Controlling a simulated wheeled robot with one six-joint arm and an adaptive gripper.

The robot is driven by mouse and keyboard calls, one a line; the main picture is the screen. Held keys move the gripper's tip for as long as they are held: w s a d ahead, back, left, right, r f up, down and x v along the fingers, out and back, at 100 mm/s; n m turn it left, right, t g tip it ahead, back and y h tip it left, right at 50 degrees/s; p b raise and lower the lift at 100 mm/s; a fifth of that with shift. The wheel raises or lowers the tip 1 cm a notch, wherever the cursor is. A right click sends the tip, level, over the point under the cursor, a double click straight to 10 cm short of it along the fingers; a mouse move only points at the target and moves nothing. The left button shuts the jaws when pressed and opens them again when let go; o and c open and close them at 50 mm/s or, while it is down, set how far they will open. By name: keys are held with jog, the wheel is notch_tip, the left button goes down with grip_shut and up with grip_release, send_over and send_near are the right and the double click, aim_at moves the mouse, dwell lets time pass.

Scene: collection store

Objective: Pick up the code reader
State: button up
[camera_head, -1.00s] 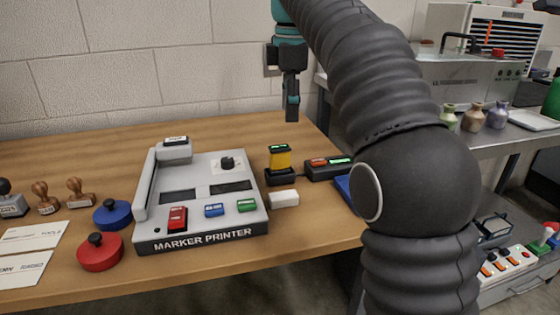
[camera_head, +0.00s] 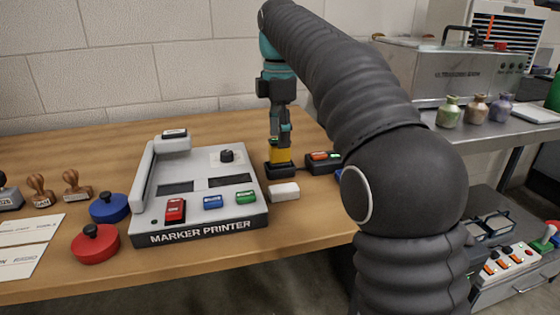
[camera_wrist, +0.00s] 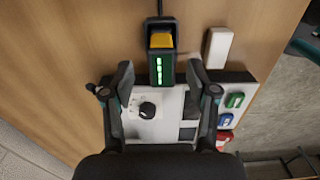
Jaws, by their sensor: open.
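The code reader, a yellow block (camera_head: 281,156), stands upright in a black dock (camera_head: 281,171) to the right of the marker printer. My gripper (camera_head: 281,137) points down right over it and hides its dark top in the head view. In the wrist view, the code reader's dark top (camera_wrist: 160,68) with a lit green strip lies between my gripper's two spread fingertips (camera_wrist: 160,74), with a gap on both sides. My gripper is open and holds nothing. How far the fingertips reach down beside it is hard to tell.
The grey marker printer (camera_head: 180,205) stands left. A white block (camera_head: 283,191) lies in front of the dock, and a dark box with lit displays (camera_head: 322,163) sits right of it. Red (camera_head: 96,244) and blue (camera_head: 109,209) round pieces lie farther left.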

aim_at(280, 154)
jog(key=shift+s+f+b, duration=0.15)
jog(key=shift+f+b, duration=0.7)
jog(key=shift+f, duration=1.85)
grip_shut()
